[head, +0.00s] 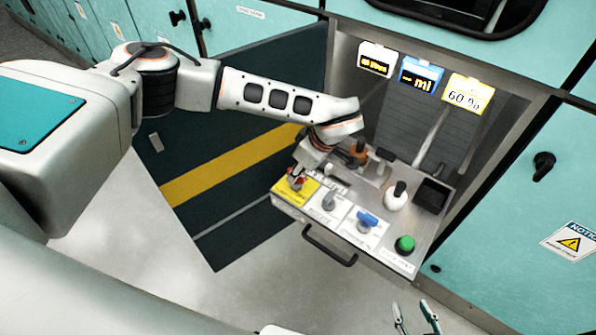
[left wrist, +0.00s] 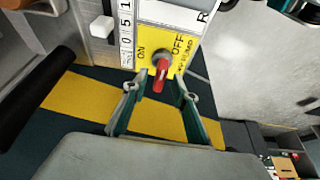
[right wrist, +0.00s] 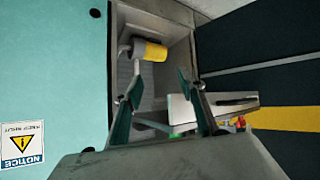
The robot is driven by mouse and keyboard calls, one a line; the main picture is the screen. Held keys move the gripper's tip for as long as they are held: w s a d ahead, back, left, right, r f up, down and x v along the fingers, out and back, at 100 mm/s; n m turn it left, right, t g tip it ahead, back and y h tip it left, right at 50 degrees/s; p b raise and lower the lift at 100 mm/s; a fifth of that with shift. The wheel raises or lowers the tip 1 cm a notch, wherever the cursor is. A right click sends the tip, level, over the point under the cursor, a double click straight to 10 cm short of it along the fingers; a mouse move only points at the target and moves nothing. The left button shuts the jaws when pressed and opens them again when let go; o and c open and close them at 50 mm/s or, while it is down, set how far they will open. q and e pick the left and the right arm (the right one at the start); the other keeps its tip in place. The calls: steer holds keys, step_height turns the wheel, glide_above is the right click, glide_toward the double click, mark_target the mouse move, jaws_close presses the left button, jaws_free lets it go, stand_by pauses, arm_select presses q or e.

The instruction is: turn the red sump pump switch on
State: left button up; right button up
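The red sump pump switch (left wrist: 162,76) sits on a yellow label plate (left wrist: 150,38) marked ON at left and OFF at right in the left wrist view. Its handle points down the picture, towards my gripper. My left gripper (left wrist: 161,76) is open, with one fingertip on each side of the handle and gaps visible. In the head view the switch (head: 297,184) is at the panel's left end, partly covered by my left gripper. My right gripper (head: 415,308) is open and empty, low in the head view, in front of the panel; its fingers also show in the right wrist view (right wrist: 158,82).
The panel (head: 407,262) also carries a grey knob (head: 329,201), a blue switch (head: 367,219), a green button (head: 405,244) and a white-based knob (head: 397,196). A black handle (head: 330,246) sticks out in front. Display tags (head: 467,94) hang behind. Floor in front is clear.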

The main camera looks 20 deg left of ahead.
arm_select(q)
steer(key=shift+a+f, duration=0.15)
steer(key=shift+f, duration=0.15)
jaws_close()
